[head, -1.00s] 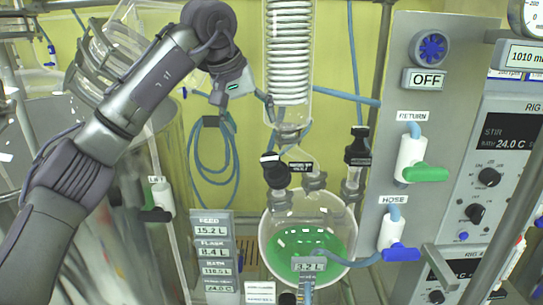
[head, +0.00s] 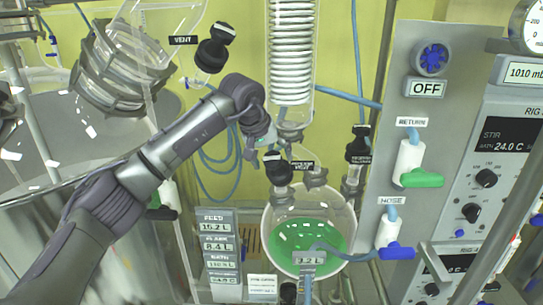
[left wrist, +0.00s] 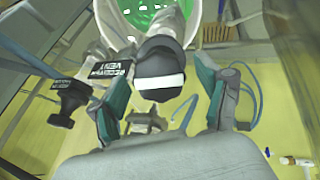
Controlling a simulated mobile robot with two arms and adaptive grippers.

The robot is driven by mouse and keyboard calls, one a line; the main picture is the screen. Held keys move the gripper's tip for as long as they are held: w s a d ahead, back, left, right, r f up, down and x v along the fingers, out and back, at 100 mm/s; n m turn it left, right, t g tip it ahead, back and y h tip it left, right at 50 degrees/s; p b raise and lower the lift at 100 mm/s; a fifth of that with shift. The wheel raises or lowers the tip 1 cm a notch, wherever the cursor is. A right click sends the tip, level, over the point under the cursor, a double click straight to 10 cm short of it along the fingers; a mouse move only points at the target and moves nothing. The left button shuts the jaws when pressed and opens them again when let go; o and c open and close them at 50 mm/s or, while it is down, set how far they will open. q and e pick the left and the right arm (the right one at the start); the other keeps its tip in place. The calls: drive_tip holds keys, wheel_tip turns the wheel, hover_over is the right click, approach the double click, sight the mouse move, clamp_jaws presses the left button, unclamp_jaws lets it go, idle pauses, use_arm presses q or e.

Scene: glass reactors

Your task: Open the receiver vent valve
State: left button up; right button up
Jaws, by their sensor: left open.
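The receiver vent valve has a black knob (head: 278,170) with a white bar on its top. It stands above the round receiver flask (head: 270,240), which holds green liquid, left of a small black label (head: 302,166). My left gripper (head: 262,150) is just above and left of the knob. In the left wrist view, the same knob (left wrist: 160,72) lies between the two spread, teal-padded fingers of my open left gripper (left wrist: 160,88). I see a gap on each side, and contact cannot be told. The label (left wrist: 107,75) reads upside down there. My right gripper is not in view.
Another black valve (head: 358,145) stands close to the right; it also shows in the left wrist view (left wrist: 70,100). The coil condenser (head: 291,60) rises above the flask. A second vent knob (head: 213,47) is at upper left. The control panel (head: 385,75) borders the right.

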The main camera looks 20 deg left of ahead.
use_arm(q)
drive_tip(key=c, duration=1.2)
drive_tip(key=shift+o, duration=0.2)
